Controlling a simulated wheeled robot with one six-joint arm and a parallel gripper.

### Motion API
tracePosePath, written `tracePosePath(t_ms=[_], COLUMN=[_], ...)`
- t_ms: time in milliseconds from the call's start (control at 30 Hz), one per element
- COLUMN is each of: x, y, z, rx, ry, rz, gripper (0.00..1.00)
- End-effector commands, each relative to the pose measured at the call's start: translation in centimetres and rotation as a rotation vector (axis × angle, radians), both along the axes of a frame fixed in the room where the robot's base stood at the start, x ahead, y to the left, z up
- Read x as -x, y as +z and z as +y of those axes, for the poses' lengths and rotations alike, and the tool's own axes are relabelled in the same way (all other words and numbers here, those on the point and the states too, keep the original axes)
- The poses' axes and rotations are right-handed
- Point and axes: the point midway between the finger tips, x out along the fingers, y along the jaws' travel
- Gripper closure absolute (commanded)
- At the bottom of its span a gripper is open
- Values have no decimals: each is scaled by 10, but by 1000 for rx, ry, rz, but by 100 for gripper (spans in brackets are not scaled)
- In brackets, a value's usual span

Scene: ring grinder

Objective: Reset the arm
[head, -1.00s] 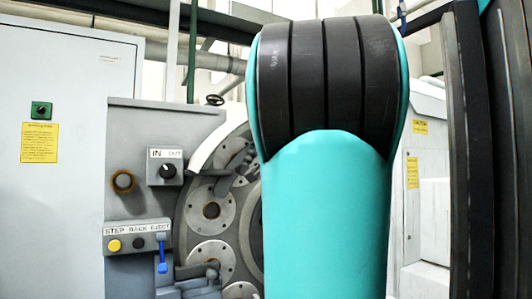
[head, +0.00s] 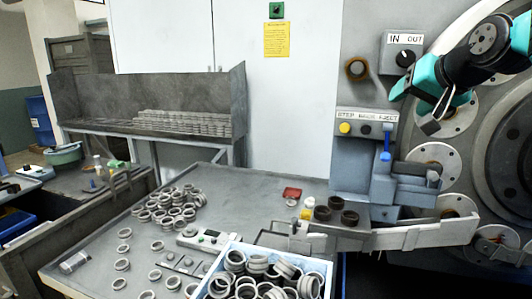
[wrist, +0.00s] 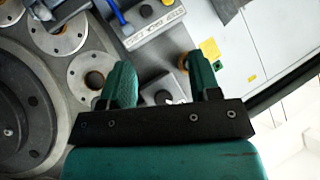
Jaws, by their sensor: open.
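My gripper (head: 437,108) shows at the upper right of the head view, in front of the grinder's face and beside the IN/OUT switch box (head: 403,52). Its teal fingers are apart with nothing between them. In the wrist view my gripper (wrist: 165,80) also has its two fingers spread, with the grinder's control panel (wrist: 150,22) beyond them. My arm comes in from the right edge of the head view; most of it is outside the frame.
The grinder's round disc (head: 500,150) is close to my gripper. The panel's blue lever (head: 386,142) is below it. A grey table (head: 120,235) holds several loose rings and a white bin (head: 222,262) of rings. A yellow notice (head: 277,40) is on the cabinet.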

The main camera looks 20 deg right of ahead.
Motion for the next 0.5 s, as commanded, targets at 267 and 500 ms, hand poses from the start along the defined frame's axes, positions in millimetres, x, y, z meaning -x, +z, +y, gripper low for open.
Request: tracePosePath(t_ms=[267, 500], x=[33, 134], y=[-105, -166], z=[200, 293], rx=[18, 126], ry=[638, 1122], rz=[367, 636], gripper=[43, 43])
